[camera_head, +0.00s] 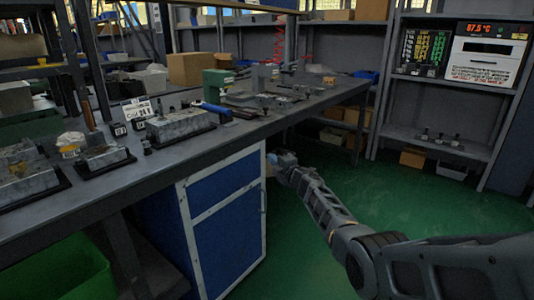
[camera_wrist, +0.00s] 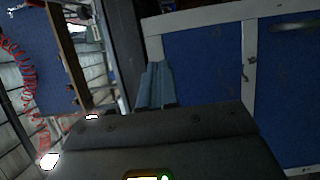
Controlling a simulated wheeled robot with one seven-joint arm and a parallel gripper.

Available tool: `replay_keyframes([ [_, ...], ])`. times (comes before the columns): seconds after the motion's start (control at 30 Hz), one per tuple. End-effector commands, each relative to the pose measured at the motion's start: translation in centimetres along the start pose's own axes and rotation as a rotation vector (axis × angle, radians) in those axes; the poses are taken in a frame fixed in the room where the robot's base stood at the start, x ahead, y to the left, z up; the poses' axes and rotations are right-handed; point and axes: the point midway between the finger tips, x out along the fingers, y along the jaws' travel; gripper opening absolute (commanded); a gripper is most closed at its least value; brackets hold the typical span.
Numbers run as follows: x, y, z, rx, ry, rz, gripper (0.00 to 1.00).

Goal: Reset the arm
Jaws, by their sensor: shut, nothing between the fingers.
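My arm reaches in from the lower right in the head view, low over the green floor and below the bench top. My gripper (camera_head: 272,158) is at its far end, beside the right side of the blue cabinet under the bench. In the wrist view the two blue-grey fingers of my gripper (camera_wrist: 155,72) are together with nothing between them. The blue cabinet (camera_wrist: 292,85) with its pale frame fills the right of that view. I cannot tell the exact gap between the fingers and the cabinet.
Shelves (camera_head: 440,147) with a display oven (camera_head: 487,55) stand at the back right. The green floor (camera_head: 400,195) is clear between.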

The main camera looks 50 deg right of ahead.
Motion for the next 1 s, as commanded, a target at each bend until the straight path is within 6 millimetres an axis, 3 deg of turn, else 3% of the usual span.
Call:
replay_keyframes([
  [0.3, -4.7, 0.1, 1.8, -0.001, -0.002, -0.002, 0.00],
  [0.73, -5.7, -0.1, 2.0, 0.003, 0.001, -0.001, 0.00],
  [0.87, -6.7, -1.1, -0.1, 0.043, 0.012, 0.001, 0.00],
  [1.0, -9.9, -3.1, -5.3, 0.152, 0.037, 0.007, 0.00],
])
